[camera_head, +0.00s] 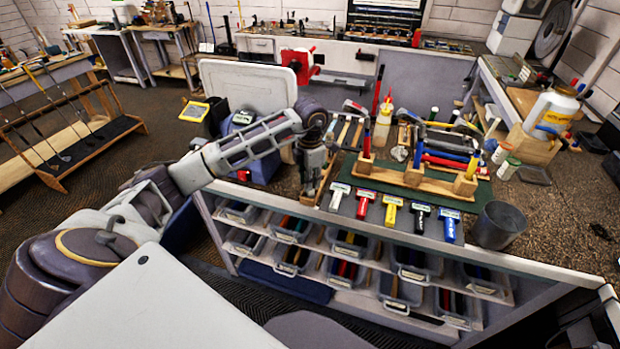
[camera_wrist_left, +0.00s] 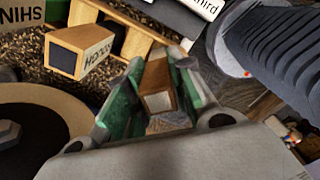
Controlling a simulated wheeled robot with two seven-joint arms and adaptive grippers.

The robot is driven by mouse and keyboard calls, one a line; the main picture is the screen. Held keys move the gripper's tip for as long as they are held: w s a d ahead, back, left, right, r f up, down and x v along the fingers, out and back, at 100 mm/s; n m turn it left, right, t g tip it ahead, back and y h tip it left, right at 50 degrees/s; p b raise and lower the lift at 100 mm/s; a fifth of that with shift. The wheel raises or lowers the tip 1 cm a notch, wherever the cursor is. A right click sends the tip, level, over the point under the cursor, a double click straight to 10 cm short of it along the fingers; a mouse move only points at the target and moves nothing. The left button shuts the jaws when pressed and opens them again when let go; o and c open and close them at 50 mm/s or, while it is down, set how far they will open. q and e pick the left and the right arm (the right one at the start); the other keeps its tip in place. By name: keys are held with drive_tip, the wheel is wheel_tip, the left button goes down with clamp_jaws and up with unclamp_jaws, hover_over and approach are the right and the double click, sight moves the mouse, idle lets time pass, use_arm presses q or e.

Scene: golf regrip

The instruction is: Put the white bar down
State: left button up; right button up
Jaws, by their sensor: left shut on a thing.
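My left gripper (camera_head: 314,172) is over the left end of the bench, at the left of the hammers and bottles. In the left wrist view its green-padded fingers (camera_wrist_left: 158,95) are closed on a tan wood-coloured bar with a whitish end face (camera_wrist_left: 158,102). Most of this bar is hidden by the fingers, and I cannot tell whether it touches the surface below. A white T-shaped piece (camera_head: 339,190) lies at the bench's front edge, just right of the gripper, beside red, yellow, black and blue ones. My right gripper is not in view.
A wooden rack with a red-handled tool (camera_head: 366,142) stands on the green mat (camera_head: 400,180). A grey cup (camera_head: 497,226) is at the front right corner. Bins (camera_head: 350,243) fill the shelves below. A block lettered in dark print (camera_wrist_left: 88,50) is close by in the wrist view.

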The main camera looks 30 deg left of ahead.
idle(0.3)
use_arm(q)
drive_tip(key=o, duration=0.5)
drive_tip(key=shift+f, duration=0.1)
drive_tip(key=o, duration=0.4)
drive_tip(key=shift+o, duration=0.2)
drive_tip(key=shift+r, duration=0.2)
drive_tip(key=shift+r, duration=0.95)
wheel_tip(320, 180, up, 7)
drive_tip(key=shift+d+r+b, duration=0.1)
drive_tip(key=shift+r+b, duration=0.05)
drive_tip(key=shift+b, duration=0.7)
drive_tip(key=shift+r, duration=1.3)
